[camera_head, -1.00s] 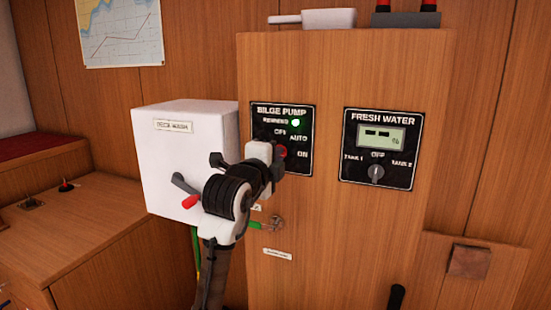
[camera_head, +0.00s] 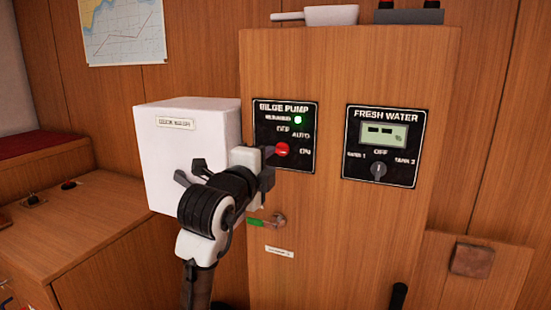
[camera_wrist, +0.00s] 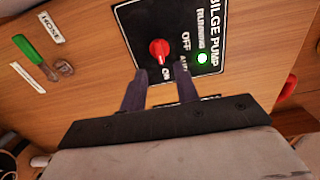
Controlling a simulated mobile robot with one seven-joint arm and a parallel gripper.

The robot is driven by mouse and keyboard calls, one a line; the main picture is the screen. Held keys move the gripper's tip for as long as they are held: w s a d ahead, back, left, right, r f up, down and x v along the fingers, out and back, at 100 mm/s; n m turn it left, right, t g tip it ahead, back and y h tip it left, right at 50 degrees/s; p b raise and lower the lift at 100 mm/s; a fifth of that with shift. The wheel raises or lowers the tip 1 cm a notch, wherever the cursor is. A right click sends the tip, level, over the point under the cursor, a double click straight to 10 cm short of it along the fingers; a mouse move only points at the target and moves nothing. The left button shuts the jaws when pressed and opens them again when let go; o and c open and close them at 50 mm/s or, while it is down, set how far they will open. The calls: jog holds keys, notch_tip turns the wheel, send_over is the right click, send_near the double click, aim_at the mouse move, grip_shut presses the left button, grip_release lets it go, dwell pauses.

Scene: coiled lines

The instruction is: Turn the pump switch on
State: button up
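The bilge pump panel (camera_head: 262,140) is black, on the wooden cabinet front. Its red switch knob (camera_head: 282,149) stands among the OFF, AUTO and ON labels; I cannot tell for sure which label it points to. A green light (camera_head: 298,119) glows beside RUNNING. In the head view my gripper (camera_head: 266,166) is just below and left of the knob, partly hidden by its own body. In the wrist view my gripper (camera_wrist: 160,76) has its two fingers apart, nothing between them, with the knob (camera_wrist: 159,50) just past the tips and apart from them.
A white box (camera_head: 185,120) stands left of the panel, partly behind my arm. A green-handled valve (camera_head: 262,221) is below. The fresh water panel (camera_head: 383,148) with its own knob is at the right. A pan (camera_head: 316,15) lies on the cabinet top.

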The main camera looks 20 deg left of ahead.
jog(key=s, duration=0.7)
jog(key=shift+s+a, duration=0.15)
jog(key=shift+s, duration=0.25)
